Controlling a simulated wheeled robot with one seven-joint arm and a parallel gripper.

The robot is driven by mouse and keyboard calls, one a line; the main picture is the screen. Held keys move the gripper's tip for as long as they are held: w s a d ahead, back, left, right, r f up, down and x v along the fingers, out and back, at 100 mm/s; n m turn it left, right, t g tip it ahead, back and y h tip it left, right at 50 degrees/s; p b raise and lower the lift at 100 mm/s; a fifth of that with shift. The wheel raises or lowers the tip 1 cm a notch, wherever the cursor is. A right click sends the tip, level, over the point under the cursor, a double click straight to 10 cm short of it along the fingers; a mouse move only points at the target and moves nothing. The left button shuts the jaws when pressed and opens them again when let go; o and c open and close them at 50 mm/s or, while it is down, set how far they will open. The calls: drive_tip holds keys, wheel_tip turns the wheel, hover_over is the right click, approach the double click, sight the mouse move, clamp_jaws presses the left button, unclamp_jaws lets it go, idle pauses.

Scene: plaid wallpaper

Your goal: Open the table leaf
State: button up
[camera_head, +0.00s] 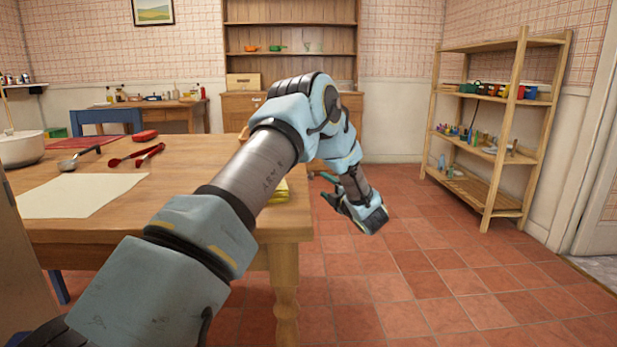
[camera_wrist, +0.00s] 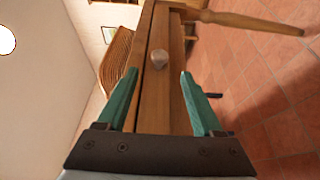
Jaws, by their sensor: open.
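The wooden table (camera_head: 185,200) fills the left of the head view, with a turned leg (camera_head: 285,300) at its near right corner. In the wrist view, which is turned on its side, a wooden panel (camera_wrist: 153,105) at the table's side bears a pale round knob (camera_wrist: 159,58). I cannot tell whether this panel is the leaf itself. My gripper (camera_head: 326,189) is beside the table's right side. In the wrist view, its teal fingers (camera_wrist: 159,72) are apart, with the knob ahead between them and not visibly touched. My arm hides the table's right edge in the head view.
An open shelf (camera_head: 500,125) stands at right; the tiled floor (camera_head: 440,270) between is clear.

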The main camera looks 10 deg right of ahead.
sight(312, 176)
drive_tip(key=x, duration=1)
drive_tip(key=shift+w, duration=0.15)
clamp_jaws()
idle(1.1)
